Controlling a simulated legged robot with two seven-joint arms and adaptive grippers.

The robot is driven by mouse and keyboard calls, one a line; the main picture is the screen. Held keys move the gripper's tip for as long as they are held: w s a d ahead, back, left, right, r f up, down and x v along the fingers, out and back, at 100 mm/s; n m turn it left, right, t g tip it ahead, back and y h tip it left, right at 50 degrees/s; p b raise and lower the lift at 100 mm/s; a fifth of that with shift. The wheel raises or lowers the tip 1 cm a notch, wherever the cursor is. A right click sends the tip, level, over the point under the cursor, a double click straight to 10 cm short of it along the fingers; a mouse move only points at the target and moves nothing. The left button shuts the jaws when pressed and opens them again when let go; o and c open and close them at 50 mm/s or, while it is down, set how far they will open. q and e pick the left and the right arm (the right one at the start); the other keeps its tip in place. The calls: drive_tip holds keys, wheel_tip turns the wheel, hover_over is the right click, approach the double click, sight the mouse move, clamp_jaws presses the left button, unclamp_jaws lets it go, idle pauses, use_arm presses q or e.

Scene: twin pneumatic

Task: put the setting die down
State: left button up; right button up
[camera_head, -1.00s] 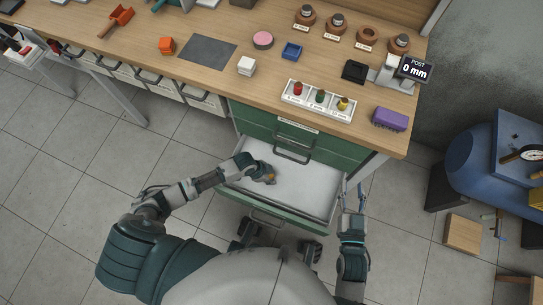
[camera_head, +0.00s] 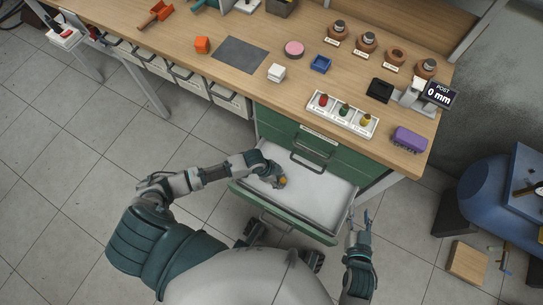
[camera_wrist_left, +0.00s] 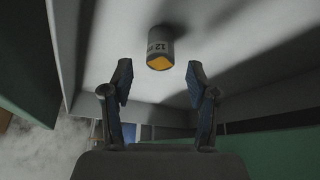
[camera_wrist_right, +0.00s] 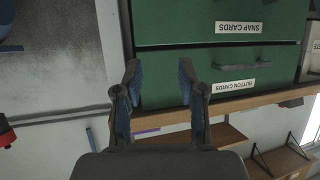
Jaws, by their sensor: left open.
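The setting die (camera_wrist_left: 160,47) is a grey cylinder marked 12 with an orange-yellow end. In the left wrist view it is on the pale floor of the open drawer, just beyond my open left fingertips (camera_wrist_left: 157,76), with no finger seen on it. In the head view its orange end (camera_head: 282,181) shows beside my left gripper (camera_head: 274,178), which is low in the drawer (camera_head: 325,192) and hides part of it. My right gripper (camera_head: 361,218) is empty, right of the drawer; its fingers (camera_wrist_right: 160,72) stand apart in the right wrist view.
The drawer's walls surround my left gripper. Above is the bench, with a white rack (camera_head: 342,114) of red, green and yellow-topped pieces, a purple block (camera_head: 409,139) and a post display (camera_head: 438,95) reading 0 mm. A blue tank (camera_head: 500,200) stands at right.

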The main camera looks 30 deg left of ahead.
use_arm(q)
drive_tip(key=d+p+v, duration=0.1)
drive_tip(key=p+v, duration=0.1)
drive_tip(key=v, duration=0.4)
drive_tip(key=s+d+r+n+t+h, duration=0.2)
drive_tip(key=s+d+r+n+t, duration=0.1)
drive_tip(key=s+d+r, duration=0.25)
drive_tip(key=s+a+r+n+t+y, duration=0.3)
drive_tip(key=s+a+r+n+y, duration=0.1)
drive_tip(key=a+n, duration=0.3)
drive_tip(key=shift+a+r+y, duration=0.3)
drive_tip(key=shift+a, duration=0.15)
use_arm(e)
drive_tip(key=s+d+f+g+h, duration=0.1)
drive_tip(key=s+d+f+g, duration=0.2)
drive_tip(key=s+f+g, duration=0.1)
drive_tip(key=shift+s+f+g, duration=0.25)
drive_tip(key=shift+s+g, duration=0.05)
drive_tip(key=shift+s, duration=0.5)
drive_tip(key=shift+a, duration=0.15)
